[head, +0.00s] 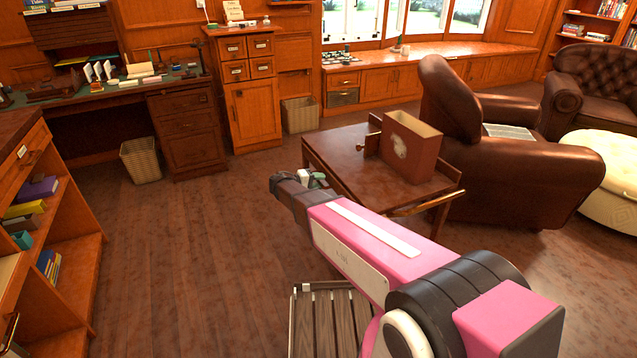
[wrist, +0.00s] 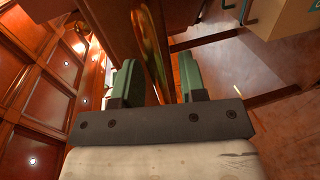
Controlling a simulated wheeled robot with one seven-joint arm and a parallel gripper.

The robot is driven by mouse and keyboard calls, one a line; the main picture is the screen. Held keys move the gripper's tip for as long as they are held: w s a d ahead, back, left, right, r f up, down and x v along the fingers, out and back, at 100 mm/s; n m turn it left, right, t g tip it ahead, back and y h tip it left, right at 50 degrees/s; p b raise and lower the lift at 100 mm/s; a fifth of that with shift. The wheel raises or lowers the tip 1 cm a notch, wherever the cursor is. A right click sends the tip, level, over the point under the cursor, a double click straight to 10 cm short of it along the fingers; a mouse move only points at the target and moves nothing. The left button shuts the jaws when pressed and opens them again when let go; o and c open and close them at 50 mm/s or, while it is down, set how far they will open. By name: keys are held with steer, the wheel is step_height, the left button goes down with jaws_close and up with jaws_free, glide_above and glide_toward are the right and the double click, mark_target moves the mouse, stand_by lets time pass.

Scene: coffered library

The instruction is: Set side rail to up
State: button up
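A dark wooden side table (head: 335,150) stands ahead of my gripper. A low upright wooden rail (head: 374,134) with a small knob (head: 361,147) stands on its top, beside a box. Another wooden rail (head: 428,203) sits low along the table's near right edge. I cannot tell which of these is the side rail. My gripper (head: 318,180) is at the table's near left side, its green fingers partly hidden by the wrist. In the wrist view my gripper (wrist: 160,82) has its fingers apart, with a glossy brown bar (wrist: 154,50) showing between or beyond them; contact is unclear.
A reddish-brown open box (head: 410,148) stands on the table. A brown leather armchair (head: 500,165) is close behind the table on the right. A slatted wooden piece (head: 328,320) lies below my arm. The floor (head: 190,240) to the left is clear.

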jaws_close()
steer(key=shift+r, duration=0.1)
